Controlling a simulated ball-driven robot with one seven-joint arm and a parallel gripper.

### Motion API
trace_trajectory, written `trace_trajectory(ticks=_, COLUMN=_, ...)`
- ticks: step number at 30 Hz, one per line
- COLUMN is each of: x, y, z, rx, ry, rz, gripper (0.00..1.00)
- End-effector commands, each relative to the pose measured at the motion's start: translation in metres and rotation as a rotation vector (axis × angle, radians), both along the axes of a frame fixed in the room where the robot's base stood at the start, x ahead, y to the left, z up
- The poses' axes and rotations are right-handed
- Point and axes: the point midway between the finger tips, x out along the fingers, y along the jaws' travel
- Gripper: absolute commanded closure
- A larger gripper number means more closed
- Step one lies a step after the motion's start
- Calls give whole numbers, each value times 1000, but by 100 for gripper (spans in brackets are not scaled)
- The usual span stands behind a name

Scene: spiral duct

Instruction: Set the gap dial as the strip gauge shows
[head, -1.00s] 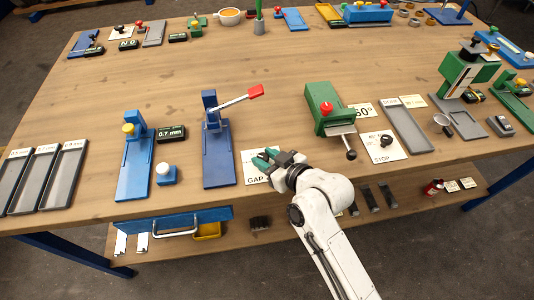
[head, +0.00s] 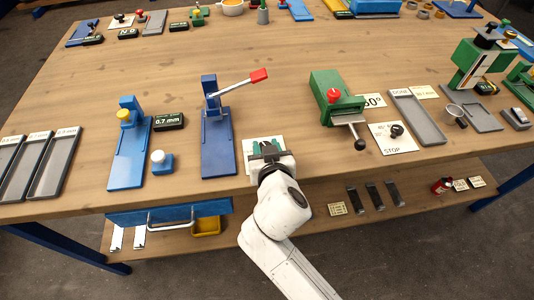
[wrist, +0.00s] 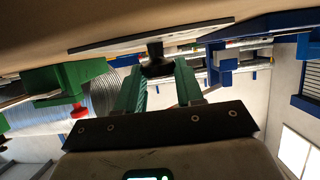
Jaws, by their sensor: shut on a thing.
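The gap dial is a white card (head: 250,150) near the table's front edge, mostly hidden behind my gripper. My gripper (head: 265,144) points over this card, its green fingers low against it. In the wrist view the gripper (wrist: 158,80) has its fingers on either side of a small black knob (wrist: 157,66), which stands out from the card's plate (wrist: 120,40). The fingers are shut on the knob. The dial's marks and pointer cannot be read. The strip gauge is a blue stand (head: 130,145) with a yellow knob, and a dark display (head: 169,121) beside it reads 0.7 mm.
A blue lever press (head: 217,140) with a red-tipped handle stands just left of the card. A green clamp tool (head: 335,98) with a black ball handle and a STOP dial card (head: 392,138) are to the right. A blue-based white button (head: 161,162) sits left. Middle table is clear.

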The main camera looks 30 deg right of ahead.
Motion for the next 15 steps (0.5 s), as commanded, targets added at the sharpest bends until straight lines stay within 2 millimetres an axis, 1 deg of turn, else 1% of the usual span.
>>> trace_trajectory(ticks=1, x=0, y=2, z=-5, rx=0, ry=2, rz=-16, gripper=94)
trace_trajectory(ticks=7, x=0, y=2, z=-3, rx=1, ry=4, rz=-69, gripper=94)
trace_trajectory(ticks=15, x=0, y=2, z=-2, rx=2, ry=7, rz=-84, gripper=94)
